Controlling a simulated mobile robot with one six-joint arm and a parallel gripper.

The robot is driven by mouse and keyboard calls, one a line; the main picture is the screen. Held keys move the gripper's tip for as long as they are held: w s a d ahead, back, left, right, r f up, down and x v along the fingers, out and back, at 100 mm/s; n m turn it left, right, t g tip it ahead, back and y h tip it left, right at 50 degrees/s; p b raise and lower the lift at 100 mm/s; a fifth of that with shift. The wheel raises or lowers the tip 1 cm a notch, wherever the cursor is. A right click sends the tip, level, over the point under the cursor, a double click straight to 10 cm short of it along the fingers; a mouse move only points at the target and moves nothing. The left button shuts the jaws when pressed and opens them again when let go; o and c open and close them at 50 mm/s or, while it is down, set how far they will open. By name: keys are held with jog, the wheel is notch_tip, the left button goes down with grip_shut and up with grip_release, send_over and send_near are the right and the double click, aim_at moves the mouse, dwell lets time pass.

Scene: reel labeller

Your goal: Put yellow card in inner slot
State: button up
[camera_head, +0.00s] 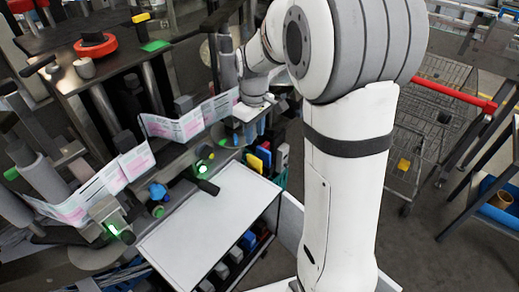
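A flat yellow piece (264,156) stands upright among blue, red and dark pieces in a small green holder (281,178) beside the machine. It may be the yellow card, but it is too small to be sure. A small yellow item (140,17) also lies on the dark top at the upper left. The inner slot cannot be made out. My arm reaches up and left, and its wrist end is above and left of the green holder. My gripper (252,108) is small and partly hidden there; its fingers and any hold cannot be made out.
A labelling machine with a printed label web (190,123) and rollers fills the left. A white worktop (212,215) below it is mostly clear. A red-handled wire cart (430,110) and a blue shelf (500,215) stand at the right. Floor shows between them.

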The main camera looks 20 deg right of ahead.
jog(key=s+r+m+t, duration=0.1)
jog(key=s+r+m, duration=0.2)
jog(key=s, duration=0.7)
jog(key=s+r+m+t, duration=0.2)
jog(key=s+r+m, duration=0.1)
jog(key=s, duration=0.8)
jog(key=shift+s+a+r+m, duration=0.25)
jog(key=shift+r+m, duration=0.05)
jog(key=shift+m, duration=0.2)
jog(key=shift+f, duration=0.1)
